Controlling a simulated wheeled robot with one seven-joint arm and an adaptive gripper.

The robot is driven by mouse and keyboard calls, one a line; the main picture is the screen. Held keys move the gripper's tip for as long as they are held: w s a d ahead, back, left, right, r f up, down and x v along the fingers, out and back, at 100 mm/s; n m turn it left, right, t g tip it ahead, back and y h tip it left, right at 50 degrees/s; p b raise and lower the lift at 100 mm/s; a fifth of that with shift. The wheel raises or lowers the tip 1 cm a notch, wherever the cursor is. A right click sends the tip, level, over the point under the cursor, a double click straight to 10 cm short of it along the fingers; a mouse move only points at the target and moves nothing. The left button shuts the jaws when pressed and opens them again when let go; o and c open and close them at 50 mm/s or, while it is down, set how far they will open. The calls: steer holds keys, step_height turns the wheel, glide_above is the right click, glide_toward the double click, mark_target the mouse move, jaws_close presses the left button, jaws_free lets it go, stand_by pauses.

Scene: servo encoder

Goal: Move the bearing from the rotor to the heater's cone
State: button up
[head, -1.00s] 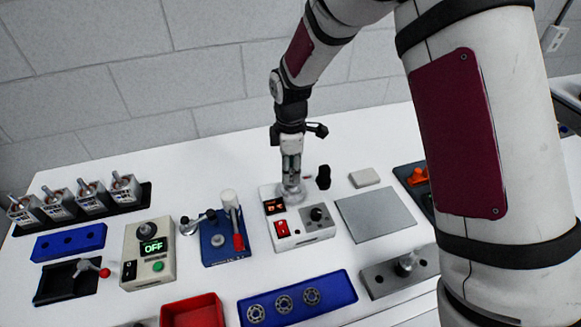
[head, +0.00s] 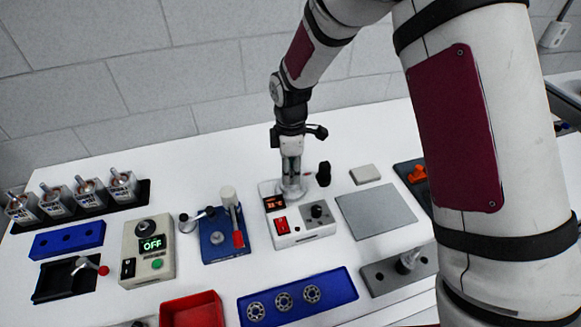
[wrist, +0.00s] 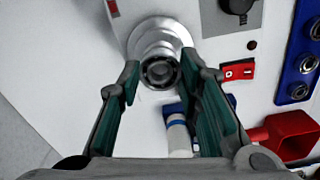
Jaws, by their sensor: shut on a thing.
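The heater (head: 303,228) is a white box with an orange display, a red switch and a black knob. Its silver cone (head: 292,190) stands at the back left of the box and also shows in the wrist view (wrist: 155,40). My gripper (head: 291,178) points down over the cone. In the wrist view my gripper (wrist: 162,75) has its fingertips on either side of a small dark-bored metal ring, the bearing (wrist: 160,72), at the cone's top. Whether the bearing touches the cone is unclear. A grey block with a shiny metal piece (head: 408,261), possibly the rotor, lies at the right.
A blue tray (head: 335,303) with several ring bearings lies in front of the heater, beside a red bin (head: 192,312). A blue fixture (head: 217,254) with a red handle stands left of the heater. A grey plate (head: 376,215) lies to its right.

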steer(key=shift+f, duration=0.4)
steer(key=o, duration=1.6)
steer(key=shift+r+p, duration=0.3)
steer(key=shift+r, duration=2.6)
